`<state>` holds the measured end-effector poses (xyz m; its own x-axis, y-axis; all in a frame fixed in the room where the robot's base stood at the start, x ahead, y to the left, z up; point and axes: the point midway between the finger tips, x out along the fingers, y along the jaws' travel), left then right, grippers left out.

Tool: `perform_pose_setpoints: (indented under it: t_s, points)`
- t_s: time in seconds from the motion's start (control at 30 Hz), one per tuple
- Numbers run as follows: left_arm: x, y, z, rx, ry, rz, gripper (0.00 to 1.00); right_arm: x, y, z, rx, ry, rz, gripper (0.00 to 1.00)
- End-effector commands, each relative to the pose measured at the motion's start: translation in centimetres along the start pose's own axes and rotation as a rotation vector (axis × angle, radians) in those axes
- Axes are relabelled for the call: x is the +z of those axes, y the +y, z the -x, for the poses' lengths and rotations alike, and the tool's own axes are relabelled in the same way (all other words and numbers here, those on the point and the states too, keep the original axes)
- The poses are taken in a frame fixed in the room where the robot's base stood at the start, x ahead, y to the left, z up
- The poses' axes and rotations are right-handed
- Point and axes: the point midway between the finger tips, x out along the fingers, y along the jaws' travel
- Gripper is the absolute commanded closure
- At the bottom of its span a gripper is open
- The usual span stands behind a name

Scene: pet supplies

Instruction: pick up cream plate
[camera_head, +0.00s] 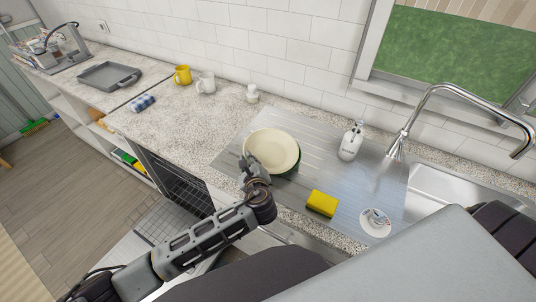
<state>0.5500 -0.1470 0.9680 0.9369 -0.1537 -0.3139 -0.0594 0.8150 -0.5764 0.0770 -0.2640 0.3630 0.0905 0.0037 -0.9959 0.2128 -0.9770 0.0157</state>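The cream plate (273,147) is at the middle of the picture, over the steel drainboard (225,157). A dark green round edge (291,174) shows under its lower right side. My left gripper (246,163) is at the plate's left edge and appears to touch or nearly touch it. Its fingers are small and partly hidden, so I cannot tell whether they are closed on the rim. My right gripper is not in view.
A yellow sponge (322,203), a white soap bottle (351,141) and a round drain strainer (375,222) are right of the plate, near the faucet (433,93). Yellow (183,75) and white mugs (206,82) stand farther back.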

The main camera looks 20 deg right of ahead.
Motion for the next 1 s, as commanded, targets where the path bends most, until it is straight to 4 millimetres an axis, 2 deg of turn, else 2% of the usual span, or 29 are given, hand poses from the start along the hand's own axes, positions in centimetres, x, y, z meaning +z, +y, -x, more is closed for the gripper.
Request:
perform_pose_setpoints:
  t_s: [0.57, 0.77, 1.0]
  points:
    - [0.5, -0.5, 0.2, -0.004, -0.002, 0.002, 1.0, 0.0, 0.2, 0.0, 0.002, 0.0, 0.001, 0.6]
    - [1.8, -1.6, 0.8, -0.005, -0.001, 0.003, 1.0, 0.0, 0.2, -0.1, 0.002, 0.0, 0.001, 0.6]
    - [4.5, -3.6, 1.9, -0.006, -0.002, 0.005, 1.0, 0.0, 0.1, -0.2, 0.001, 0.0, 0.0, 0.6]
